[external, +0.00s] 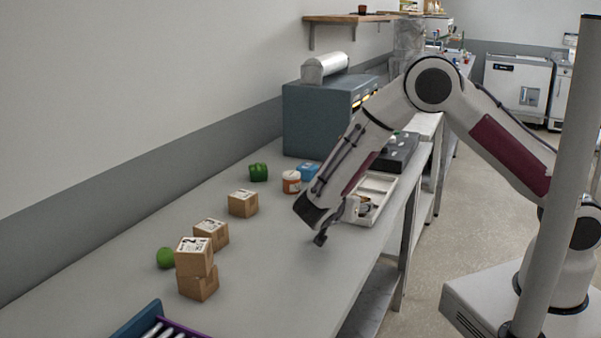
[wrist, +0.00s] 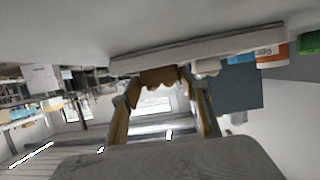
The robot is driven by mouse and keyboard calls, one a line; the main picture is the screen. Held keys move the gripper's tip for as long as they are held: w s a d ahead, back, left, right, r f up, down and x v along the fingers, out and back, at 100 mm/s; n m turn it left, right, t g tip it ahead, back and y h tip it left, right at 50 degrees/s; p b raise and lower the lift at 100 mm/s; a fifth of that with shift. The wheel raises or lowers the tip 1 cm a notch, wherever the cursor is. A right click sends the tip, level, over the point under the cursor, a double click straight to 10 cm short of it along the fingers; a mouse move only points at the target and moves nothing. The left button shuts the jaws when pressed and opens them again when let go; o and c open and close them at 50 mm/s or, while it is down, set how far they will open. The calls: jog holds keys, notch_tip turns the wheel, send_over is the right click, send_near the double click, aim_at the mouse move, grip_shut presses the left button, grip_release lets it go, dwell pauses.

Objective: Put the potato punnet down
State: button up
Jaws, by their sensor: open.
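My gripper (external: 320,238) is open, low over the front edge of the counter, just left of and nearer than a white tray (external: 382,186). In the wrist view the tray's long pale side (wrist: 215,47) runs across the top. Brown lumpy contents, which look like potatoes (wrist: 160,78), show between my two spread fingers. I cannot tell whether the fingers touch them. In the external view my forearm and hand hide part of the tray, and no separate punnet can be made out clearly.
Cardboard boxes (external: 243,203) stand on the counter, two of them stacked (external: 195,256) at front left. A green pepper (external: 258,172), an orange-and-white tub (external: 291,182) and a blue box (external: 309,171) stand behind. The counter (external: 285,270) is clear at front middle.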

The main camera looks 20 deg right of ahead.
jog(key=shift+r+x, duration=0.15)
jog(key=shift+x, duration=0.9)
jog(key=shift+r+x, duration=0.1)
jog(key=shift+x, duration=0.9)
jog(key=shift+w, duration=0.1)
jog(key=c, duration=0.9)
jog(key=shift+r, duration=0.2)
jog(key=shift+r, duration=4.85)
